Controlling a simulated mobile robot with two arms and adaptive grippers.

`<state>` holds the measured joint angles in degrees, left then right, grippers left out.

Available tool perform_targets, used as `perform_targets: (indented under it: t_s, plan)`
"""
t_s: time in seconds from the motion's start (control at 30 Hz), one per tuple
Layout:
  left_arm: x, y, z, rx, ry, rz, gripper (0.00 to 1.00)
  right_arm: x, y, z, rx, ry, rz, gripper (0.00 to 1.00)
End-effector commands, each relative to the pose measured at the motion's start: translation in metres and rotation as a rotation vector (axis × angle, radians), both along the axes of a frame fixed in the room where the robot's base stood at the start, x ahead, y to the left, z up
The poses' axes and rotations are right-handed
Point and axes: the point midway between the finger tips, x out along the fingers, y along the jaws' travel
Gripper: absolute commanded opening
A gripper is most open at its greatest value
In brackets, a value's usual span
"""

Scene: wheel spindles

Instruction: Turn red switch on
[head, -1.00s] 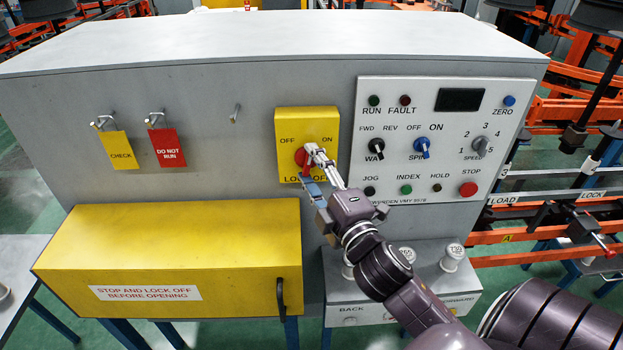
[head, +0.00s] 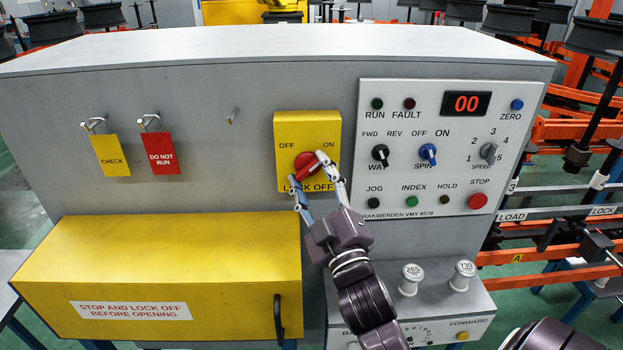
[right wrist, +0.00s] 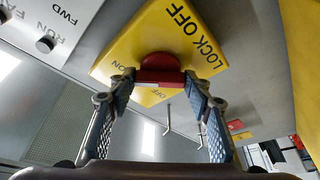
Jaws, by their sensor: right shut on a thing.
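The red switch (head: 306,162) is a round rotary knob on a yellow plate (head: 285,128) marked OFF, ON and LOCK OFF. Its handle slants up to the right, toward ON. My right gripper (head: 307,171) has its fingers on either side of the handle, one at its upper right and one at its lower left. In the right wrist view the red switch (right wrist: 159,66) sits between the fingertips (right wrist: 160,77), shut on its handle. The fingers partly hide the handle and the LOCK OFF lettering in the head view. My left gripper is not in view.
A white control panel (head: 450,184) with knobs and buttons is close on the right; its display (head: 466,103) reads 00. A yellow box (head: 160,260) juts out below left. CHECK (head: 110,156) and DO NOT RUN (head: 161,153) tags hang on the left.

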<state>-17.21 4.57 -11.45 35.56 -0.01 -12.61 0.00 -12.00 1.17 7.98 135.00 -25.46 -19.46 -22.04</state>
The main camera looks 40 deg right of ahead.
Motion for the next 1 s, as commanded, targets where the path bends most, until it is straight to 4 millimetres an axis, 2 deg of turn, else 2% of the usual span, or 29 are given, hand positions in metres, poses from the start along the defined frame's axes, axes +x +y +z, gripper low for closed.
perform_targets:
  t_s: [0.4, 0.43, 0.57, 0.87, 1.0]
  plan:
    - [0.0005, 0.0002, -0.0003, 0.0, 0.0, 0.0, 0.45, -0.0001, 0.0, 0.0022, 0.008, -0.008, 0.002, 0.22]
    - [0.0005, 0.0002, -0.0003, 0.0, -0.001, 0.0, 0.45, -0.0001, 0.0, 0.0022, 0.008, -0.008, 0.002, 0.48]
    - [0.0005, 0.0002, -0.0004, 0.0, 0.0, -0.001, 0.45, -0.0001, -0.0001, 0.0017, 0.008, -0.007, 0.001, 0.62]
    - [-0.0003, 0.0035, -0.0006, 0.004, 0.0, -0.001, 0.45, -0.0006, 0.0003, 0.0005, 0.006, -0.005, 0.001, 0.64]
    - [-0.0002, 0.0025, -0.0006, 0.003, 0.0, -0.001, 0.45, -0.0092, 0.0026, -0.0034, 0.008, -0.002, 0.001, 0.64]
